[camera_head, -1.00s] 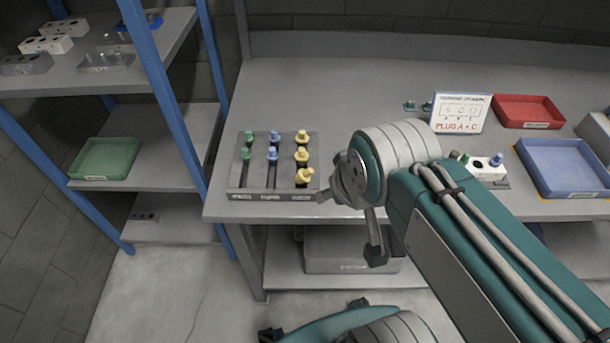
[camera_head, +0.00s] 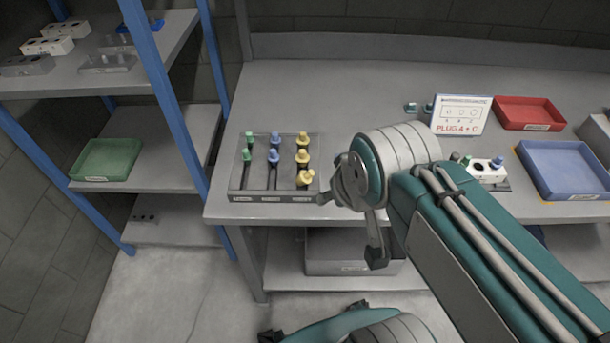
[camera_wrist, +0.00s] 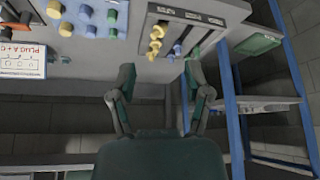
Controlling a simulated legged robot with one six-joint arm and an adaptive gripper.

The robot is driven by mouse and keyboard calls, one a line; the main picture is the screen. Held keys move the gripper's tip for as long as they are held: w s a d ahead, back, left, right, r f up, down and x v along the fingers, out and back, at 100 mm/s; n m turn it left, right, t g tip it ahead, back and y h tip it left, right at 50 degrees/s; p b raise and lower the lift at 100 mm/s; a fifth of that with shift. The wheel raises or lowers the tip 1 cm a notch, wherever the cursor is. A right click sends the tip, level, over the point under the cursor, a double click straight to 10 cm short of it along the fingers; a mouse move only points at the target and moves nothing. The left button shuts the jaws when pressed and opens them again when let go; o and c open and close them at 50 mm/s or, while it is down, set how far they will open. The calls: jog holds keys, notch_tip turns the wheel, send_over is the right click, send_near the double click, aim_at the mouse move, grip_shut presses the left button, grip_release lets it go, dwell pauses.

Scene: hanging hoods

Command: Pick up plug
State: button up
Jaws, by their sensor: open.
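Plugs stand in three columns in a grey slotted rack (camera_head: 233,183) at the left front of the table. The green plugs (camera_head: 246,156) are on the left, the blue plugs (camera_head: 273,157) in the middle and the yellow plugs (camera_head: 302,157) on the right. My gripper (camera_head: 349,229) is just right of the rack, at the table's front edge, with its fingers spread. In the wrist view, my gripper (camera_wrist: 160,78) is open and empty. The yellow plugs (camera_wrist: 155,40) and the rack (camera_wrist: 215,18) lie beyond its fingertips, apart from them.
A sign (camera_head: 461,114) reading "PLUG A + C" stands on the table. A white block (camera_head: 488,171) with plugs, a red tray (camera_head: 528,113) and a blue tray (camera_head: 565,168) are at the right. A blue-posted shelf (camera_head: 165,90) stands left. The table behind the rack is clear.

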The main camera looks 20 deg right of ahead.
jog(key=shift+o, duration=0.2)
jog(key=shift+w, duration=0.1)
jog(key=m+g, duration=0.4)
jog(key=m, duration=1.5)
send_over(312, 172)
jog(key=f, duration=1.2)
jog(key=shift+s+a+f, duration=0.1)
jog(key=shift+s+f, duration=0.1)
jog(key=shift+f, duration=0.2)
jog(key=f, duration=0.6)
jog(key=shift+w, duration=0.25)
jog(key=shift+r, duration=0.1)
grip_shut()
